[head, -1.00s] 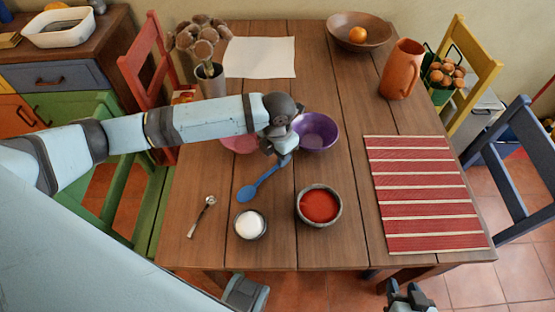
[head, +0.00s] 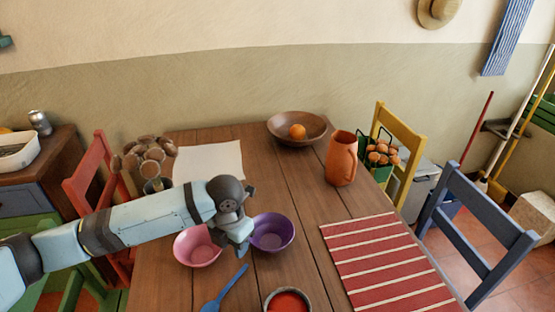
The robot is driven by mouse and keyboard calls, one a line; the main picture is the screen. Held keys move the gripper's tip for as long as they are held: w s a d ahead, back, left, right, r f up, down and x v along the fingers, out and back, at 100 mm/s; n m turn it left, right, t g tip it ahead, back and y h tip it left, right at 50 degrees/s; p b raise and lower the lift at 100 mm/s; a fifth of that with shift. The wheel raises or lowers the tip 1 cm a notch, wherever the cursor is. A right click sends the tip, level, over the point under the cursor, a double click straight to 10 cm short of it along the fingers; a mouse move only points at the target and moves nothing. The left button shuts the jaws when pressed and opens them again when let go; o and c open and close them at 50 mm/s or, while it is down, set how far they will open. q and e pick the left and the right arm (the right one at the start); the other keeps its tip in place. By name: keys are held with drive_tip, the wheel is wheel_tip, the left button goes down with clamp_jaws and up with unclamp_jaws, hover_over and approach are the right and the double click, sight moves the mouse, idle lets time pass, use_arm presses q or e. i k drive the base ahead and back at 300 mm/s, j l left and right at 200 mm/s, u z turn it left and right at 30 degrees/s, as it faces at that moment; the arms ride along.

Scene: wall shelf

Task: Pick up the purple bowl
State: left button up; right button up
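The purple bowl (head: 272,232) stands upright on the wooden table, just right of a pink bowl (head: 196,248). My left arm reaches in from the left, and my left gripper (head: 243,250) is at the purple bowl's left rim, pointing down between the two bowls. The gripper's own wrist hides its fingertips and part of both rims. I cannot tell whether the fingers are closed on the rim. My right gripper is out of view.
A blue spoon (head: 224,289) and a bowl of red food (head: 287,300) lie in front. A striped red mat (head: 385,262), an orange jug (head: 341,160) and a brown bowl with an orange (head: 284,128) stand to the right and back. White paper (head: 208,161) lies behind.

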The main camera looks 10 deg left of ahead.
sight(274, 231)
drive_tip(key=k, duration=1)
